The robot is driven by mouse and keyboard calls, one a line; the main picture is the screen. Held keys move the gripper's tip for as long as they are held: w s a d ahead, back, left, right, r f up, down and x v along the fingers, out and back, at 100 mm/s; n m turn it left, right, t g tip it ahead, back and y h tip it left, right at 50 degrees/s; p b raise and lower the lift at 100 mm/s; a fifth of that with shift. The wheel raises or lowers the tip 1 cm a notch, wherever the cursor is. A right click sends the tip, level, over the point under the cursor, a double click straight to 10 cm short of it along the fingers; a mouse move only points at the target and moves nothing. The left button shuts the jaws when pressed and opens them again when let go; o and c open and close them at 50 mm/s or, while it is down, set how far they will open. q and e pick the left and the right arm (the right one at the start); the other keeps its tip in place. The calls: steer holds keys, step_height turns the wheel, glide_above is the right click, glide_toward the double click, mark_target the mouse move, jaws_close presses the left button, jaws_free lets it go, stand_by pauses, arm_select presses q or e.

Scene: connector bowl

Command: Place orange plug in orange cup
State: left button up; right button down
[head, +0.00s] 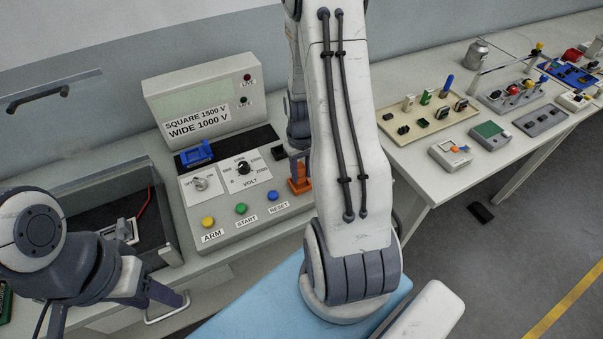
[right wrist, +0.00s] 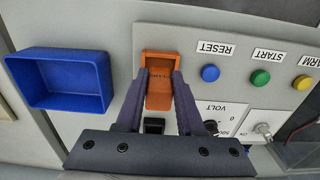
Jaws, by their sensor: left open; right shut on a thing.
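My right gripper (right wrist: 160,76) is shut on the orange plug (right wrist: 160,95) at the edge of the control panel. The orange cup (right wrist: 161,54), a square orange frame, shows just beyond the plug in the right wrist view. The plug overlaps the cup there, and I cannot tell how deep it sits. In the head view the plug (head: 298,168) stands roughly upright, with the orange cup (head: 301,187) at its lower end. My right arm hides part of this area. My left gripper (head: 165,302) is open and empty at the lower left, in front of the drawer-like tray.
The panel (head: 215,218) carries yellow, green and blue buttons and a VOLT knob (head: 243,168). A blue holder (head: 197,152) sits behind them. A blue bin (right wrist: 62,80) stands beside the panel. A side table (head: 420,165) at right holds trays of small parts.

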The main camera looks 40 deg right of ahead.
steer(key=shift+f, duration=0.85)
steer(key=shift+f, duration=0.15)
steer(key=c, duration=0.5)
jaws_free()
